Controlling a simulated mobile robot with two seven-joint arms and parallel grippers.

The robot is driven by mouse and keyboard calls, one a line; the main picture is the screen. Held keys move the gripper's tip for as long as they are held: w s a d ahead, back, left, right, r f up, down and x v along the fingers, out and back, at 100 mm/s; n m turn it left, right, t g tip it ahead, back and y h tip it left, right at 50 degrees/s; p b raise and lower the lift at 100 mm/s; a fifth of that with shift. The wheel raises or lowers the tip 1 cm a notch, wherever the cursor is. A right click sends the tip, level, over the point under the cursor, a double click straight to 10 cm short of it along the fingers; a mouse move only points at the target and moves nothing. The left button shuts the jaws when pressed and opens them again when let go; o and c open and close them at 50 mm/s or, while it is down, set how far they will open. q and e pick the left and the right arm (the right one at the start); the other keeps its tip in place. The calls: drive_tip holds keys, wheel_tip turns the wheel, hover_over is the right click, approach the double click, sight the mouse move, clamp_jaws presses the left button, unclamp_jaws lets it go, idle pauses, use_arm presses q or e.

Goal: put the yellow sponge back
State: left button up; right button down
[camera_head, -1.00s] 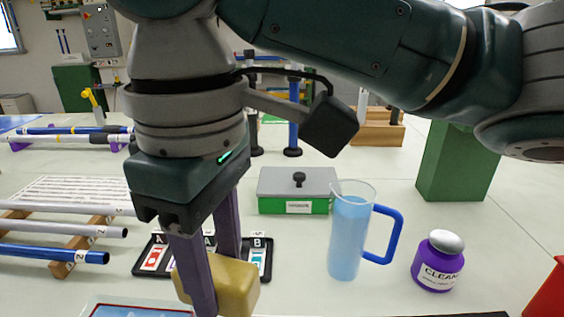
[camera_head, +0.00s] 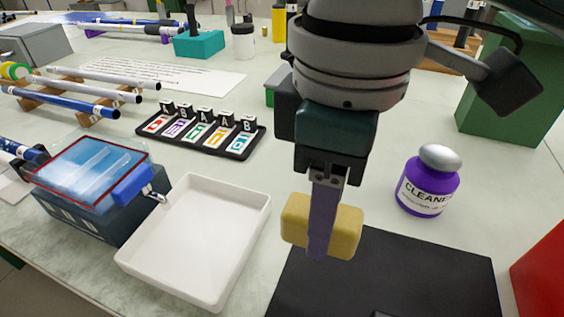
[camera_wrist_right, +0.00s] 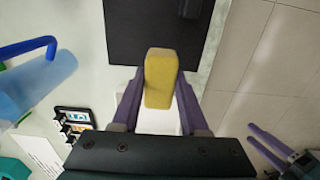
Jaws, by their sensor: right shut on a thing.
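The yellow sponge (camera_head: 345,229) is a rounded block held between the purple fingers of my right gripper (camera_head: 322,245). In the head view it hangs over the back left edge of the black mat (camera_head: 440,265), to the right of the white tray (camera_head: 255,215); its height is hard to tell. In the right wrist view, the sponge (camera_wrist_right: 160,78) sits between both fingertips, with the black mat (camera_wrist_right: 125,35) beyond it. My left gripper (camera_wrist_right: 265,143) shows only in the right wrist view, at the lower right, with its fingers apart and nothing between them.
A purple cleaner bottle (camera_head: 428,183) stands behind the mat. A blue box (camera_head: 85,205) is left of the tray, and a black card rack (camera_head: 240,148) behind it. A red object (camera_head: 545,275) is at the right edge. The blue-handled jug (camera_wrist_right: 40,85) shows in the wrist view.

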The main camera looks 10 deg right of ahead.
drive_tip(key=b, duration=0.1)
hover_over(314, 284)
wheel_tip(314, 284, down, 6)
drive_tip(key=shift+r, duration=0.1)
wheel_tip(314, 284, down, 4)
drive_tip(key=shift+r+b, duration=0.15)
drive_tip(key=shift+b, duration=0.45)
drive_tip(key=shift+f, duration=0.2)
drive_tip(key=shift+f, duration=0.1)
drive_tip(key=shift+c, duration=2.1)
unclamp_jaws()
